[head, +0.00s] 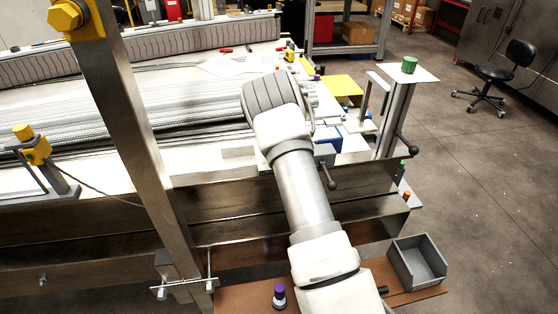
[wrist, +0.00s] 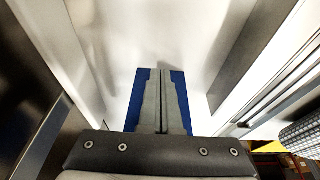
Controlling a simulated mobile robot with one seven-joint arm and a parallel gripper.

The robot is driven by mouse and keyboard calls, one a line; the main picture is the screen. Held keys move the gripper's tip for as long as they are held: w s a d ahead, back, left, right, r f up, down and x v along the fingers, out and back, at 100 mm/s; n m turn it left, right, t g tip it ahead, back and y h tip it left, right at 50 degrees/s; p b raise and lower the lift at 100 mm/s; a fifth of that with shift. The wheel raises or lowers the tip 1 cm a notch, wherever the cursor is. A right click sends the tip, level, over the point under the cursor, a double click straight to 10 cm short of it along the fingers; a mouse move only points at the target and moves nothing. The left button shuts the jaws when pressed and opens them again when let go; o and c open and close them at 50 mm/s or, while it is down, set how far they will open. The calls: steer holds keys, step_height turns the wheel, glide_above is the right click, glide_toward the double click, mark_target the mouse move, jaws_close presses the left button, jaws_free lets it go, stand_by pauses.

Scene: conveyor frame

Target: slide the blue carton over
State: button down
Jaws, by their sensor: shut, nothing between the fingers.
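The blue carton (wrist: 141,92) shows in the wrist view as blue strips on both sides of my fingers, on a pale surface. My gripper (wrist: 161,72) is shut and empty. Its fingers are in front of the carton and hide its middle; whether they touch it I cannot tell. In the head view a blue thing (head: 324,150) shows just right of my arm, partly hidden, and may be the same carton. My fingers are hidden behind my wrist in the head view.
In the wrist view metal rails run along the left and right (wrist: 270,85). The head view shows a steel post (head: 125,110), a post with a white plate bearing a green cylinder (head: 409,65), a yellow piece (head: 343,86), and a grey bin (head: 418,262) at the lower right.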

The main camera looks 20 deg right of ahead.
steer(key=d, duration=0.4)
steer(key=s+d, duration=0.1)
steer(key=d, duration=0.3)
steer(key=s+d, duration=0.1)
steer(key=d, duration=0.3)
steer(key=shift+s+d+b, duration=0.25)
steer(key=shift+b, duration=0.1)
steer(key=p+v, duration=0.2)
steer(key=v, duration=1.4)
steer(key=shift+s+r, duration=0.1)
steer(key=shift+r, duration=0.3)
steer(key=shift+a+r, duration=0.15)
steer(key=shift+r, duration=0.2)
